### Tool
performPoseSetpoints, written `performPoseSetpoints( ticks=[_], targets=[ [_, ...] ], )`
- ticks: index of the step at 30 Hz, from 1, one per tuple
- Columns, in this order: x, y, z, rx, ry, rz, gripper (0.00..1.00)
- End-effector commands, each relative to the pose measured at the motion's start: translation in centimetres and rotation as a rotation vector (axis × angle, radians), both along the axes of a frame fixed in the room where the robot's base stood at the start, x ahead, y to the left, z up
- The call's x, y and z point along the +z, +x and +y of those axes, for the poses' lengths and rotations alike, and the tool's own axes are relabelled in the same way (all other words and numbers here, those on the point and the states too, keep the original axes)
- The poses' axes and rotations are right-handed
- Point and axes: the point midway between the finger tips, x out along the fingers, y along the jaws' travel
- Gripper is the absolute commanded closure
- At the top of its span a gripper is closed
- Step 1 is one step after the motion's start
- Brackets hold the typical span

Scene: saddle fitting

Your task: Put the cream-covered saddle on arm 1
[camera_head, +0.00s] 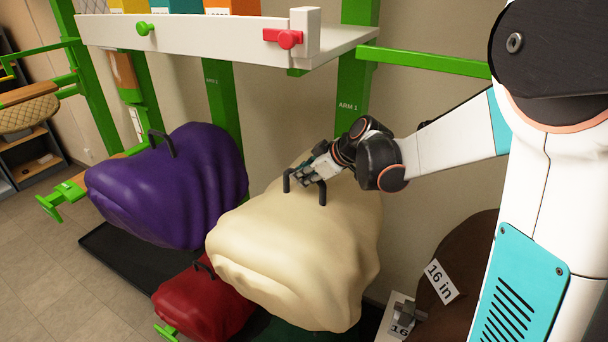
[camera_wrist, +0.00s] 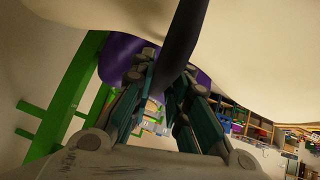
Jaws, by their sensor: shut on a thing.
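The cream-covered saddle (camera_head: 290,255) is in the middle of the head view, in front of the green post with the ARM 1 label (camera_head: 348,106). My gripper (camera_head: 308,176) is shut on the black handle on top of its cover. In the wrist view my gripper's fingers (camera_wrist: 165,92) close around the dark handle (camera_wrist: 186,35), with the cream cover (camera_wrist: 250,50) filling the upper part. Arm 1 itself is hidden behind or under the saddle. I cannot tell whether the saddle rests on anything.
A purple-covered saddle (camera_head: 170,190) stands just left of the cream one. A red-covered one (camera_head: 200,300) is below. A white shelf (camera_head: 200,35) with green and red knobs is above. A brown round thing with a 16 in label (camera_head: 440,281) is at lower right.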

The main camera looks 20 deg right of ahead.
Motion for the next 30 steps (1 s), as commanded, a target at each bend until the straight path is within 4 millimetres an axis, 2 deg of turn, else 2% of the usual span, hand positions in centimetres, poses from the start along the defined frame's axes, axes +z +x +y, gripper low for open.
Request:
performPoseSetpoints(
  ticks=[2,3,6,15,20,30],
  targets=[
    [0.1,0.0,0.0,-0.001,0.002,-0.002,1.00],
    [0.1,0.0,0.0,-0.001,0.002,-0.002,0.82],
    [0.1,0.0,0.0,0.000,0.002,-0.001,0.61],
    [-0.1,0.0,0.0,0.001,-0.001,0.000,0.61],
    [0.5,-0.4,-0.4,-0.002,-0.001,0.001,0.61],
    [4.6,-3.9,-2.7,-0.003,0.000,0.000,0.61]
  ],
)
